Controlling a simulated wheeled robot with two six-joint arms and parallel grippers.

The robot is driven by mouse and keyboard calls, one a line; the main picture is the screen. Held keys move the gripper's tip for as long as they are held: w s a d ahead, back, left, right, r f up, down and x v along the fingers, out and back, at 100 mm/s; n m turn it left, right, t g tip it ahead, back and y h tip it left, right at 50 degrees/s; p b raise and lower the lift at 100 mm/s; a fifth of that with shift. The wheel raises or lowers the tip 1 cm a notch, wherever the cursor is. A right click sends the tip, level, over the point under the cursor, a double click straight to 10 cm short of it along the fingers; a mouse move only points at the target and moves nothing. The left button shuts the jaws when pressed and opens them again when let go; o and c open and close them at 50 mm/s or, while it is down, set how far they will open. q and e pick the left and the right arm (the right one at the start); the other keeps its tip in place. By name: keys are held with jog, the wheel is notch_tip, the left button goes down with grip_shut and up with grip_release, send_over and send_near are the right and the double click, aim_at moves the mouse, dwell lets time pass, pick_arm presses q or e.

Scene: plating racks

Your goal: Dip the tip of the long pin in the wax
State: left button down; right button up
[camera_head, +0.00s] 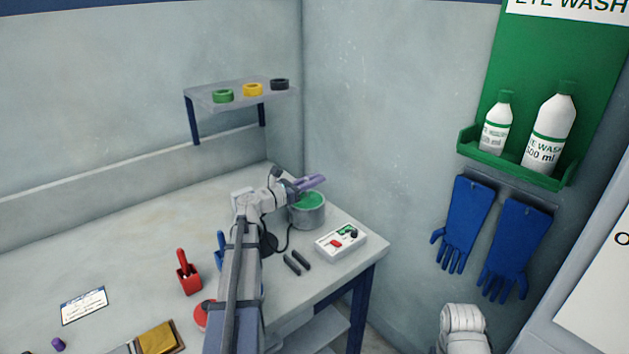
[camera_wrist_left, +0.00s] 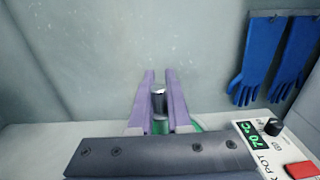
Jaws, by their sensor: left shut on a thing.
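The wax pot (camera_head: 307,219) is a grey round vessel at the table's far right corner, with green wax (camera_head: 310,201) inside. My left gripper (camera_head: 313,182), with purple fingers, is over the pot. In the left wrist view my left gripper (camera_wrist_left: 159,84) is shut on the long pin (camera_wrist_left: 159,97), whose shiny metal end shows between the fingers. The pin's lower part and tip are hidden, so I cannot tell whether the tip touches the wax. A little green wax (camera_wrist_left: 160,127) shows below the fingers. My right gripper is out of view.
The pot's control box (camera_head: 341,242) stands right of the pot, with two dark bars (camera_head: 297,263) in front of it. A red holder (camera_head: 188,279) and a white card (camera_head: 84,305) are on the left. A shelf (camera_head: 240,95) with three rolls is behind.

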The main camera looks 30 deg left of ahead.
pick_arm(q)
jog(key=shift+f+b, duration=0.55)
dwell(1.7)
notch_tip(320, 180, up, 7)
jog(key=p, duration=0.7)
dwell(0.3)
dwell(0.3)
notch_tip(320, 180, up, 2)
jog(key=shift+r+p, duration=0.25)
jog(key=shift+p, duration=1)
